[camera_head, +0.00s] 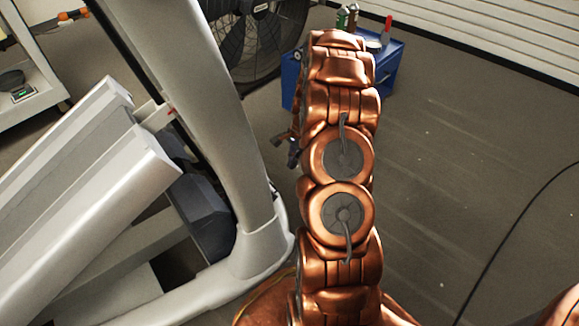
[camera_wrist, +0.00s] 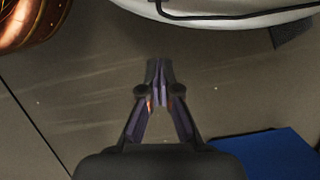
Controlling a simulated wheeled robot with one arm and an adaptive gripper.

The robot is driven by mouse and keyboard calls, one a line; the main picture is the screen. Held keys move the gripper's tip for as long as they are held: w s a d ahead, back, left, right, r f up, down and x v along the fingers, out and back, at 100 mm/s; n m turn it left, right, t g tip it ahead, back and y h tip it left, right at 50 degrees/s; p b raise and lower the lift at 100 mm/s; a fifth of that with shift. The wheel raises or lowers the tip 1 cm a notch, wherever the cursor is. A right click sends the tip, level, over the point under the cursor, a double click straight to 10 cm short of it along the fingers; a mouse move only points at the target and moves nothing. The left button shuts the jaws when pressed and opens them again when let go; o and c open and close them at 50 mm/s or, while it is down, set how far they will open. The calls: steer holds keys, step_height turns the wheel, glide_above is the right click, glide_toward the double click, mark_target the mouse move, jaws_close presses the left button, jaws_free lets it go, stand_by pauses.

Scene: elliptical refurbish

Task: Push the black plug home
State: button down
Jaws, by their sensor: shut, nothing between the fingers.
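I cannot make out the black plug in either view. The white and grey elliptical machine (camera_head: 210,110) stands on the left in the head view, with a dark housing (camera_head: 203,215) low between its parts. In the wrist view a pale curved part (camera_wrist: 250,14), seemingly of the machine, crosses the top, with a black cable (camera_wrist: 190,16) along it. My gripper (camera_wrist: 160,66) is shut and empty, over bare floor and apart from that part. In the head view my copper arm hides most of the gripper.
A blue cart (camera_head: 391,72) with bottles stands behind my arm; its blue surface (camera_wrist: 268,155) shows lower right in the wrist view. A large fan (camera_head: 250,40) stands at the back. A black cable (camera_head: 500,240) lies on the open floor at right.

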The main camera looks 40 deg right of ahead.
steer(key=shift+a+f+b, duration=0.8)
steer(key=shift+a+f, duration=0.25)
steer(key=shift+f, duration=0.35)
steer(key=shift+a+f+b, duration=0.8)
steer(key=shift+a+f, duration=0.2)
steer(key=shift+f, duration=0.4)
steer(key=shift+a+f+b, duration=0.8)
steer(key=shift+a+f, duration=0.25)
steer(key=shift+f, duration=0.35)
steer(key=shift+r, duration=0.1)
